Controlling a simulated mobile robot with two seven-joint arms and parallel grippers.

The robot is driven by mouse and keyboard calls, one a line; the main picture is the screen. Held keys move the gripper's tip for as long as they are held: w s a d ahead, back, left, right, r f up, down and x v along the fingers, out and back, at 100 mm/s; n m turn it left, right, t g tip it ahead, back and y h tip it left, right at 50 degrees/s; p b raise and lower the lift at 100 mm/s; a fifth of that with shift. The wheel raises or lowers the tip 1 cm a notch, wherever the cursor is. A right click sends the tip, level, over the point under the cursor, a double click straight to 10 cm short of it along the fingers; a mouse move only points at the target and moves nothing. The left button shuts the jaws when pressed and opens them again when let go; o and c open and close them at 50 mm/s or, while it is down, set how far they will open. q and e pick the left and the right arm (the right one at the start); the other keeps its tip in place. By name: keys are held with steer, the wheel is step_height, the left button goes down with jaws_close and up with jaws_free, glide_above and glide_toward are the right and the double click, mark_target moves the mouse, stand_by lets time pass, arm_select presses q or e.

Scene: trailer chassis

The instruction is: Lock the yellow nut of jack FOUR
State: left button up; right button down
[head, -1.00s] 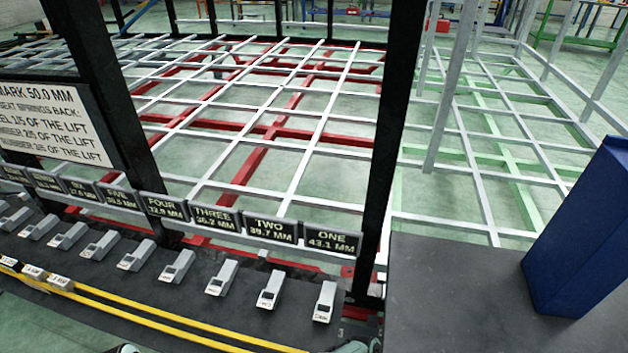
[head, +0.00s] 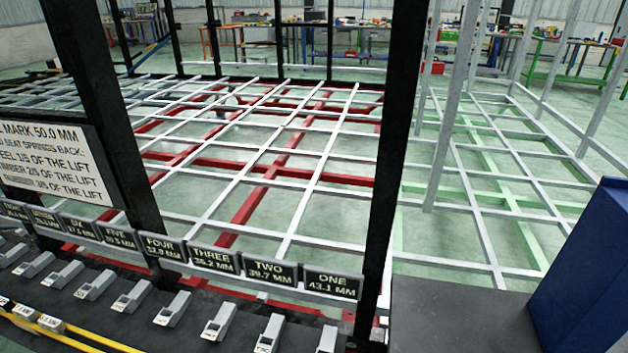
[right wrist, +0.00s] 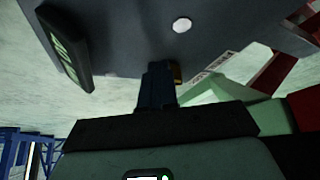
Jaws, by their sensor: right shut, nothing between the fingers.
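In the head view the sign for jack FOUR (head: 163,246) reads 32.9 MM. It hangs on the front rail between THREE (head: 214,259) and FIVE (head: 117,236). A grey wedge-shaped unit (head: 173,309) stands on the dark ledge, fourth from the right. No yellow nut can be made out in the head view. In the right wrist view my right gripper (right wrist: 157,82) is shut and empty, its fingers close to a dark grey surface (right wrist: 125,35). A small yellowish piece (right wrist: 177,73) shows beside the fingertips; I cannot tell what it is. My left gripper is out of view.
Black posts (head: 392,150) stand at the front. A white notice board (head: 55,165) is at left. The white and red chassis grid (head: 290,170) lies behind the signs. A blue box (head: 585,270) stands on a dark top (head: 450,315) at right. Yellow rails (head: 90,338) run along the ledge.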

steer(key=shift+w+a, duration=0.15)
steer(key=shift+w, duration=0.95)
steer(key=shift+a, duration=0.1)
steer(key=shift+a, duration=0.3)
step_height(320, 180, up, 6)
steer(key=p, duration=0.3)
stand_by(0.3)
